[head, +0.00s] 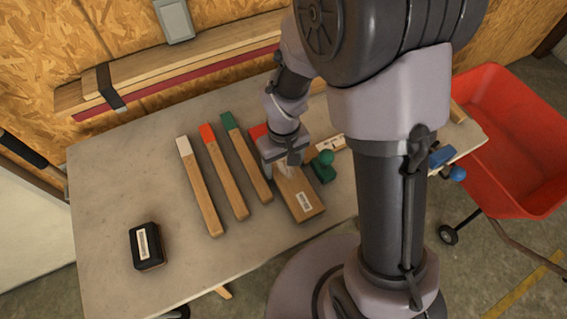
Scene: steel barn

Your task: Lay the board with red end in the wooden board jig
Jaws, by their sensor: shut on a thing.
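A wider wooden board with a red far end (258,131) lies under my gripper, with a white label on its near part. My gripper (285,168) points down and is shut on this board across its middle; the wrist hides part of it. Whether the board touches the table cannot be told. A narrower board with a red end (224,175) lies flat to the left, between a white-ended board (200,187) and a green-ended board (247,160). The wooden board jig is not clearly seen; a pale labelled wooden piece (331,143) shows partly behind my arm.
A black box with a label (147,246) stands on the grey table (110,190) at the left. A green clamp-like object (323,167) is right of my gripper. A red wheelbarrow (510,140) stands at the right. Long planks (180,68) lie along the back wall.

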